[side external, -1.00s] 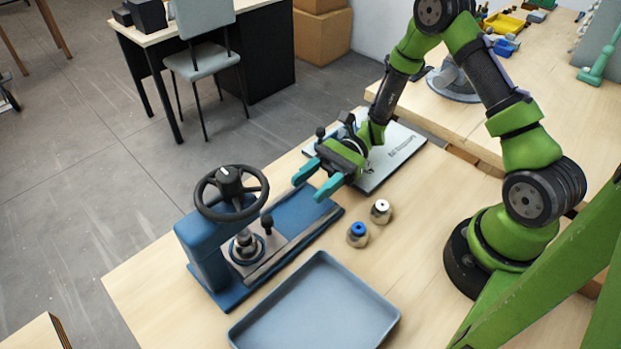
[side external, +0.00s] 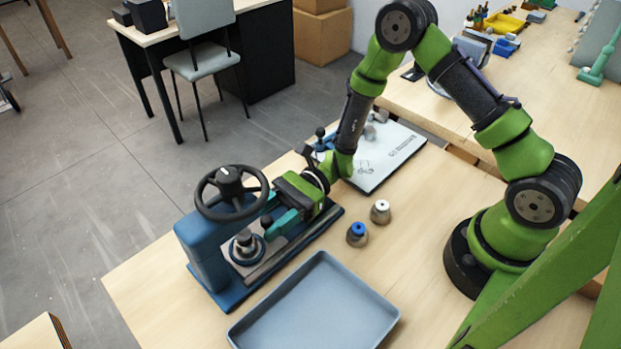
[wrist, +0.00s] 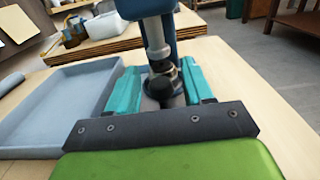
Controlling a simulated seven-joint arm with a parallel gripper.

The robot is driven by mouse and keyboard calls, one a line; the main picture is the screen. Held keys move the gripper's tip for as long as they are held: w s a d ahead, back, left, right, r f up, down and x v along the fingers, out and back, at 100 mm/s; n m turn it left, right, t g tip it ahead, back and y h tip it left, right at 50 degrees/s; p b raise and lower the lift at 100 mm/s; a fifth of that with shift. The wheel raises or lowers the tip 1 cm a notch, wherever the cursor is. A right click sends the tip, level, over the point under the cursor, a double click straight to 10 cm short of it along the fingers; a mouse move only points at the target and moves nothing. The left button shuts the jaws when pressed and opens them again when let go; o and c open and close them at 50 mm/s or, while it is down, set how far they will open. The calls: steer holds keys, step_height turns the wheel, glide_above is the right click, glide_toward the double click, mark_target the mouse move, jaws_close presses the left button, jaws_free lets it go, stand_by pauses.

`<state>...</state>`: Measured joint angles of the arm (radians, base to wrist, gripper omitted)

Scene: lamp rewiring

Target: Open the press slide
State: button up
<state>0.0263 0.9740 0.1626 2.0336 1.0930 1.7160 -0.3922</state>
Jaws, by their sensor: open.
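The blue press (side external: 200,250) with its black handwheel (side external: 231,190) stands at the left of the table. Its grey slide (side external: 262,262) lies on the blue base under the ram, with a round metal part (side external: 245,245) on it. A dark upright knob (side external: 266,222) stands on the slide. My gripper (side external: 274,214) is low over the slide, open, with its teal fingers at the knob. In the wrist view, the dark knob (wrist: 160,88) stands between the two spread fingers (wrist: 160,78); whether either touches it I cannot tell. The ram (wrist: 155,35) is just beyond.
A blue-grey tray (side external: 316,310) lies at the front. Two small fittings, one blue-topped (side external: 357,234) and one white-topped (side external: 381,211), stand right of the press. A grey board (side external: 385,160) with a clamp-like fixture lies behind. Bare table lies between the tray and my base.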

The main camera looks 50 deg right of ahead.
jaws_close()
steer(key=d, duration=1.3)
jaws_free()
steer(key=shift+a, duration=0.1)
